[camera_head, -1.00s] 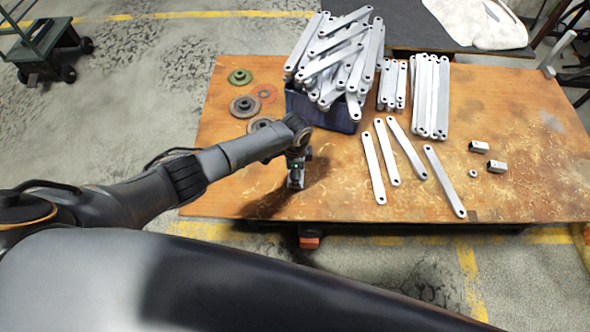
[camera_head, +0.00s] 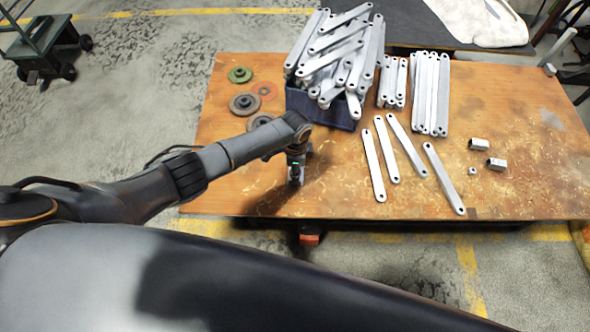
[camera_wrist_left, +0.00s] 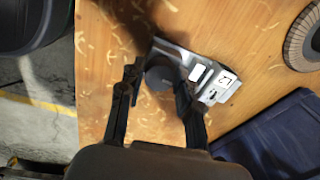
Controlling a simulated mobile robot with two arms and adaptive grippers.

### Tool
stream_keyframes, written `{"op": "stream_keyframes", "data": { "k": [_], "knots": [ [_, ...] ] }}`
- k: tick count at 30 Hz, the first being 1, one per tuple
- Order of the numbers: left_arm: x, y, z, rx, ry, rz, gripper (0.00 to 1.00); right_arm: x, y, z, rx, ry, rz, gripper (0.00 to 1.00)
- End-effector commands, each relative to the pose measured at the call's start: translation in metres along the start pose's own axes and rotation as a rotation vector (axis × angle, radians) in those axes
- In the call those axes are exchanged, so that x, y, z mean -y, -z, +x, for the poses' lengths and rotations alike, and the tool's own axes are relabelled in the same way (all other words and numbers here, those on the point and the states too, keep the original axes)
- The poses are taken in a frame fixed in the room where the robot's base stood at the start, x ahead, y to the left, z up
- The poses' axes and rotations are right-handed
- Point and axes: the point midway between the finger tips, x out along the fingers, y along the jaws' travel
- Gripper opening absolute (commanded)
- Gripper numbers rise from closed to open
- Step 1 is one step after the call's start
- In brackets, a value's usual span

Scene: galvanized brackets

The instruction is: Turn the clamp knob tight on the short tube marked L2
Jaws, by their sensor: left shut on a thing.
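My left gripper (camera_head: 296,172) points down at the front left of the wooden table. In the left wrist view its two fingers (camera_wrist_left: 158,82) stand on either side of a dark round clamp knob (camera_wrist_left: 159,77) and are shut on it. The knob is on a grey metal clamp piece (camera_wrist_left: 178,52). A white label (camera_wrist_left: 226,82) with dark marks is on it; an L shows, but I cannot read the rest surely. In the head view the gripper largely hides the knob and tube. My right gripper is not in view.
A dark blue bin (camera_head: 330,110) heaped with metal bars stands behind the gripper. Several round discs (camera_head: 244,104) lie to the left. Loose flat bars (camera_head: 373,166) and small metal pieces (camera_head: 496,164) lie to the right. The table's front edge is close to the gripper.

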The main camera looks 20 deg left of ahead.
Motion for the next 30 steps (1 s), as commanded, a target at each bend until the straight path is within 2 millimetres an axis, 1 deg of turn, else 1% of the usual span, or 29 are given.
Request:
{"op": "stream_keyframes", "data": {
  "k": [2, 5, 19, 29, 30],
  "knots": [
    [0.0, 0.0, 0.0, 0.001, 0.001, 0.008, 0.03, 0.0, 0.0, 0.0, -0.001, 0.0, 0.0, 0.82],
    [0.001, -0.001, 0.001, 0.001, 0.001, 0.085, 0.03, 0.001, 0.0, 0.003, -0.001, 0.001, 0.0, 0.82],
    [0.001, -0.001, 0.002, 0.001, 0.002, 0.834, 0.03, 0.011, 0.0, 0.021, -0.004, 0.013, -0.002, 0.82],
    [0.001, -0.001, 0.002, 0.003, 0.002, 1.369, 0.03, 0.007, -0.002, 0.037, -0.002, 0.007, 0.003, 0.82],
    [0.002, -0.001, 0.002, 0.003, 0.002, 1.424, 0.03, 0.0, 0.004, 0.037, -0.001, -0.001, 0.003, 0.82]
  ]
}}
